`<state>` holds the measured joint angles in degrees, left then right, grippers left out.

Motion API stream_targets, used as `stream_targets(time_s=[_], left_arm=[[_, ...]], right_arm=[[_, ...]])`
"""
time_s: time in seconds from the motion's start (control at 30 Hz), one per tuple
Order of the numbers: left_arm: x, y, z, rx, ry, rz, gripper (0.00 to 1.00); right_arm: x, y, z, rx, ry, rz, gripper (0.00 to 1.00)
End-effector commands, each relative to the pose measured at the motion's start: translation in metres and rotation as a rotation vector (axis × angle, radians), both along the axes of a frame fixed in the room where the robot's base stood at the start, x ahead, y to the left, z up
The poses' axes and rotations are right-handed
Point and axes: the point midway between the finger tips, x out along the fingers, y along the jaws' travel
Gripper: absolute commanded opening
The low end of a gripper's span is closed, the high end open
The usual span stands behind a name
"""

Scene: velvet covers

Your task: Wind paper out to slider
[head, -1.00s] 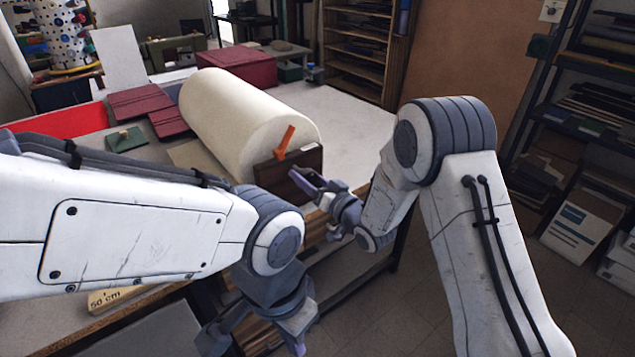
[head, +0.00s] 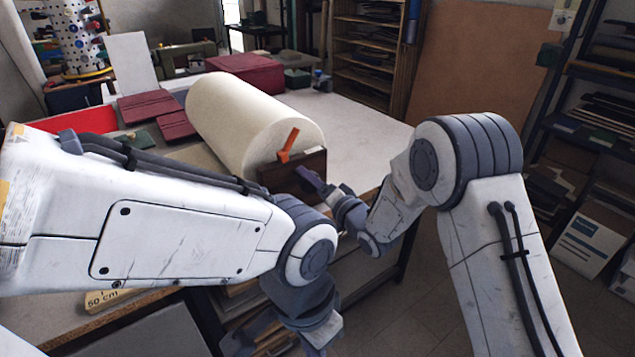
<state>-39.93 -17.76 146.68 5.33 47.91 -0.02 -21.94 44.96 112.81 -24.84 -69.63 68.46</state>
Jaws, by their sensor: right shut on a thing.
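A large cream paper roll (head: 245,115) lies on the table, its near end at a dark brown end block (head: 287,172). An orange lever (head: 288,146) stands up at that end. My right gripper (head: 309,178) is at the front of the end block, shut on a small part that its fingers hide, seemingly the crank handle. My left gripper (head: 282,342) hangs low at the bottom of the view, apart from the roll, with its fingers spread and empty. A wooden strip marked "50 cm" (head: 108,299) lies along the front table edge. I cannot make out a slider; my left arm covers much of the front.
Maroon covers (head: 152,106), a green block (head: 133,139) and a red sheet (head: 75,120) lie left of the roll. A maroon box (head: 245,72) stands behind. The tabletop (head: 365,120) right of the roll is clear. Shelves (head: 590,130) stand at the right.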

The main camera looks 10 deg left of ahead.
Motion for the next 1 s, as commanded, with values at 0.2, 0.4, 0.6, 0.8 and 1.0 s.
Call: stream_targets(time_s=[0.2, 0.4, 0.6, 0.8, 1.0], left_arm=[[0.000, 0.000, 0.000, 0.000, 0.000, 0.000, 0.00], [0.000, 0.000, 0.000, 0.000, 0.000, 0.000, 0.00], [0.000, 0.000, 0.000, 0.000, 0.000, 0.000, 0.00], [0.000, 0.000, 0.000, 0.000, 0.000, 0.000, 0.00], [0.000, 0.000, -0.007, 0.000, 0.000, 0.000, 0.00]], right_arm=[[0.001, 0.000, 0.000, 0.006, 0.007, -0.001, 0.00], [0.001, 0.000, 0.000, 0.006, 0.006, -0.002, 0.00], [0.000, 0.001, 0.000, 0.005, 0.005, -0.001, 0.98], [0.000, 0.001, 0.000, 0.005, 0.005, 0.000, 0.98], [-0.012, -0.013, -0.002, 0.004, 0.004, -0.001, 0.98]])
